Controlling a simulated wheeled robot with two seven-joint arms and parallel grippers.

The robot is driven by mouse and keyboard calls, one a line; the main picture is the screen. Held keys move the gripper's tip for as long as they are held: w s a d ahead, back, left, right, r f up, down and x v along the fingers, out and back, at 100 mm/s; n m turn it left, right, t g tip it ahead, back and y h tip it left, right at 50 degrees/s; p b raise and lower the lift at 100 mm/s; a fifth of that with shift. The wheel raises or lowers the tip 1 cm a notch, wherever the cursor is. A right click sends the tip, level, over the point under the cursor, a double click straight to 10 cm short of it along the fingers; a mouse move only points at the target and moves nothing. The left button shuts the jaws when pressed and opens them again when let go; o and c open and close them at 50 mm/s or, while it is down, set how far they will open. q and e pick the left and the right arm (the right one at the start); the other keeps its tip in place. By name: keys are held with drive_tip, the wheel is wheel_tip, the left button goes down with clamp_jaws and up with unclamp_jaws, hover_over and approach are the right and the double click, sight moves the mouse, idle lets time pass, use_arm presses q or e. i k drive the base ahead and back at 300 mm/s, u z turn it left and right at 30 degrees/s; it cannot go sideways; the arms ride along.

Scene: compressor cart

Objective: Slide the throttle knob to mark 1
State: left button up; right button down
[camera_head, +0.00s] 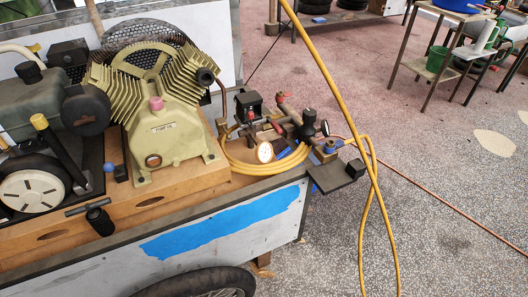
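The compressor cart (275,190) fills the left and middle of the head view. Its engine (45,105) is at the far left, beside the olive-green pump (165,125). I cannot tell for certain which part is the throttle knob. No mark 1 is legible. Neither of my grippers is in view.
A pressure gauge (265,152), valves and a coiled yellow hose (282,167) occupy the cart's right end. The hose (375,190) also hangs beside the cart. A wheel (208,284) is below. Tables (440,75) stand at the back right. The right-hand floor is mostly clear.

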sight(35, 136)
drive_tip(key=u, duration=1.55)
